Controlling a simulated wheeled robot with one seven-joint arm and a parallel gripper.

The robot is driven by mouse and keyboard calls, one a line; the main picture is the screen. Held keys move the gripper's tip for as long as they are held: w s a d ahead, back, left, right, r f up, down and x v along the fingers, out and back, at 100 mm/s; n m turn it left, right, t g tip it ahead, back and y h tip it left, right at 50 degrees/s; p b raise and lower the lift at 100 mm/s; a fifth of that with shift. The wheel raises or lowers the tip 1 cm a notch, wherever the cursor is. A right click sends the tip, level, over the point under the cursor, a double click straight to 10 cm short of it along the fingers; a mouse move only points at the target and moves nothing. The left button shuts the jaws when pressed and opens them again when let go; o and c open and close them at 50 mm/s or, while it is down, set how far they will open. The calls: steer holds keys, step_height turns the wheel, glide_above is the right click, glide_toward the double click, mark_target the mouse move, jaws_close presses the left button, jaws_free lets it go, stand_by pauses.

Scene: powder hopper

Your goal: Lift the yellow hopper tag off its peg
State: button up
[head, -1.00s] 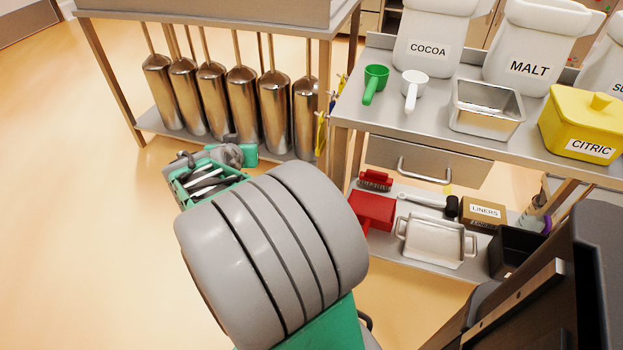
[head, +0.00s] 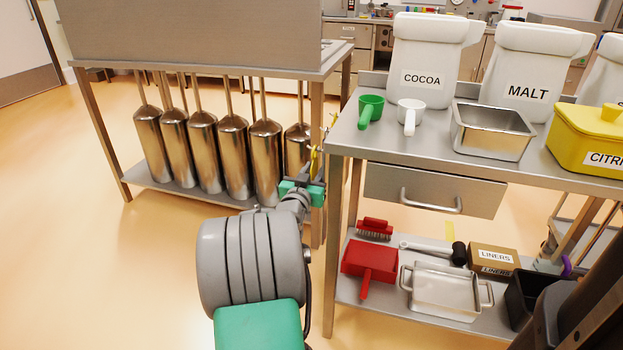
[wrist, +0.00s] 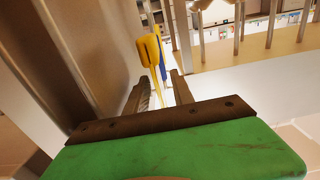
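The yellow hopper tag (wrist: 150,50) hangs beside the metal stand leg in the wrist view, just ahead of my gripper. It shows as a thin yellow strip (head: 315,160) in the head view, between the hopper stand and the right-hand bench. A blue tag (wrist: 163,65) hangs close behind it. My gripper (wrist: 160,82) is open, its two fingers apart. The yellow tag's lower part lines up with the gap between the fingers; I cannot tell whether it is inside the gap. The peg is not clear in either view.
The hopper stand's metal leg (wrist: 88,50) rises close on the left of my gripper. Several steel cylinders (head: 202,150) stand on its lower shelf. The right-hand bench (head: 370,140) holds scoops, a steel pan (head: 490,135) and white bags. Open floor lies at the left.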

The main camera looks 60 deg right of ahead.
jaws_close()
stand_by(0.5)
steer(key=shift+r, duration=0.7)
